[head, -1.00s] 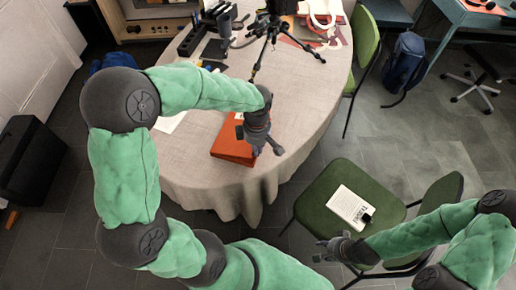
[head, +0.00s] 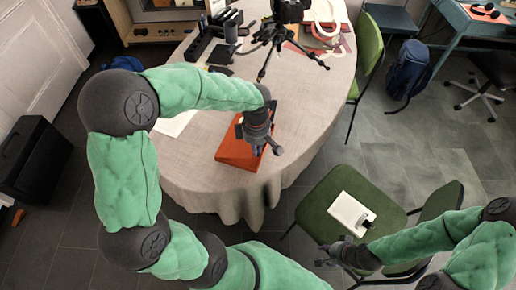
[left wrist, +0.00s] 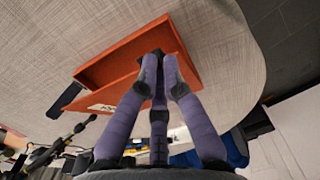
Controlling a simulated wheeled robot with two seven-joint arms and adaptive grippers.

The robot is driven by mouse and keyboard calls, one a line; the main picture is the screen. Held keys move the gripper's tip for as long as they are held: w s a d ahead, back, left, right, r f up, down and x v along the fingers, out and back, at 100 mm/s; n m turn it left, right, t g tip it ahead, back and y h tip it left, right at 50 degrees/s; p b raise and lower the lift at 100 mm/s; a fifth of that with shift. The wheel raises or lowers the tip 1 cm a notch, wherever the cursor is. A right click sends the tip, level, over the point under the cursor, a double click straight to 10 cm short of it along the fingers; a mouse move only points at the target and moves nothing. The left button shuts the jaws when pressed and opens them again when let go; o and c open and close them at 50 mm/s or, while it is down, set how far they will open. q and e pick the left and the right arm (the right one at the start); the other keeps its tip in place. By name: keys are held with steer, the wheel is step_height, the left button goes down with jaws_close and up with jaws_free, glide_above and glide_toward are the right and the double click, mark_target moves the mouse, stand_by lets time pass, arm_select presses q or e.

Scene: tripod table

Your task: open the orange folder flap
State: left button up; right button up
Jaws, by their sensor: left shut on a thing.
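The orange folder (head: 232,155) lies on the cloth-covered round table near its front edge. In the left wrist view the folder (left wrist: 128,52) looks like a wedge, with its flap (left wrist: 118,91) raised at a small angle along one side. My left gripper (head: 266,149) is at the folder's right side. Its fingertips (left wrist: 160,60) are shut on the flap's edge and hide part of it. My right gripper (head: 328,254) is away from the folder, beside the green chair; its fingers are too small to judge.
The round table (head: 312,118) holds a black tripod (head: 287,38), a white paper (head: 174,122) and dark desk items at the back. A green chair (head: 318,208) with a white book (head: 349,212) stands at the right. Bare cloth lies right of the folder.

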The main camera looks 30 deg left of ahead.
arm_select(q)
steer(key=shift+a+r, duration=0.15)
steer(key=shift+r, duration=0.15)
steer(key=shift+s+a+r+p, duration=0.1)
steer(key=shift+a+r+p, duration=0.3)
steer(key=shift+r, duration=0.1)
steer(key=shift+a+r+p, duration=0.25)
steer(key=shift+r+p, duration=0.15)
steer(key=shift+r, duration=0.1)
steer(key=shift+a+r, duration=0.1)
steer(key=shift+a, duration=0.05)
steer(key=shift+r, duration=0.1)
steer(key=shift+o, duration=0.2)
steer(key=shift+s+a+r+p, duration=0.2)
steer(key=shift+a+r+p, duration=0.6)
steer(key=shift+a+r, duration=0.2)
